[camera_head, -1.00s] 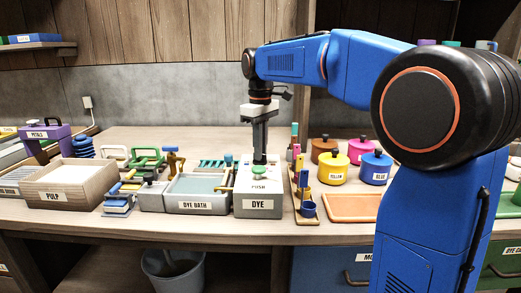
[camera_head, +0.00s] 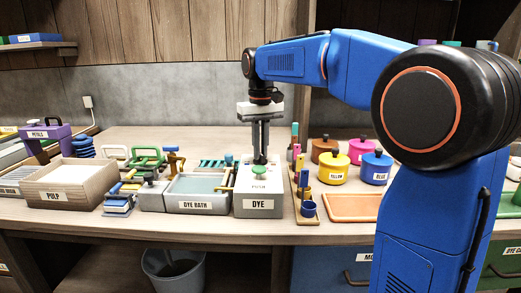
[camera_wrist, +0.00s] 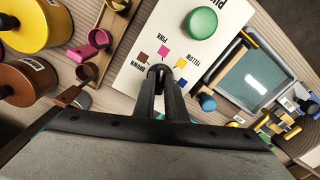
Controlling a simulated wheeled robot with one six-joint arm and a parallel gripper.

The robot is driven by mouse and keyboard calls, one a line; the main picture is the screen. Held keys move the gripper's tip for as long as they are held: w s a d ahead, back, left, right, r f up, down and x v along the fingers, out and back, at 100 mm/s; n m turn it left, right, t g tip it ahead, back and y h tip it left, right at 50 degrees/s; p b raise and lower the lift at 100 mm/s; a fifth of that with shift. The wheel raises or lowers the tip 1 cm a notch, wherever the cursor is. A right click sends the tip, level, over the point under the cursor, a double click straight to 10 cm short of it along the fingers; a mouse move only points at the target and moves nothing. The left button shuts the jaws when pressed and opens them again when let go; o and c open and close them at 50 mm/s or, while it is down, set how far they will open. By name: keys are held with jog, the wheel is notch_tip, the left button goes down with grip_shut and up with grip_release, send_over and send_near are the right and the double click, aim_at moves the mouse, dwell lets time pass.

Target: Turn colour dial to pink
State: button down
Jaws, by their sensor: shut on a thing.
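The DYE box (camera_head: 258,208) stands on the bench, with a green PUSH button (camera_head: 259,170) on its pale top. The dark colour dial (camera_wrist: 160,70) is beside this arc, mostly hidden by my fingers. My gripper (camera_wrist: 160,80) points down and is shut on the dial; it also shows in the head view (camera_head: 260,157). The dial's pointer is not clear. The green button (camera_wrist: 202,23) is apart from my fingers.
The dye bath (camera_head: 198,206) stands left of the box. A wooden rack (camera_head: 306,215) with coloured tools is close on the right. Brown, pink, yellow (camera_head: 332,173) and blue (camera_head: 376,172) pots stand farther right. The bench behind the box is clear.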

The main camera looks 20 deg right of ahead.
aim_at(261, 154)
dwell(0.3)
jog(key=c, duration=1.8)
grip_release()
jog(key=shift+r, duration=0.1)
notch_tip(261, 154, up, 17)
jog(key=shift+r, duration=0.15)
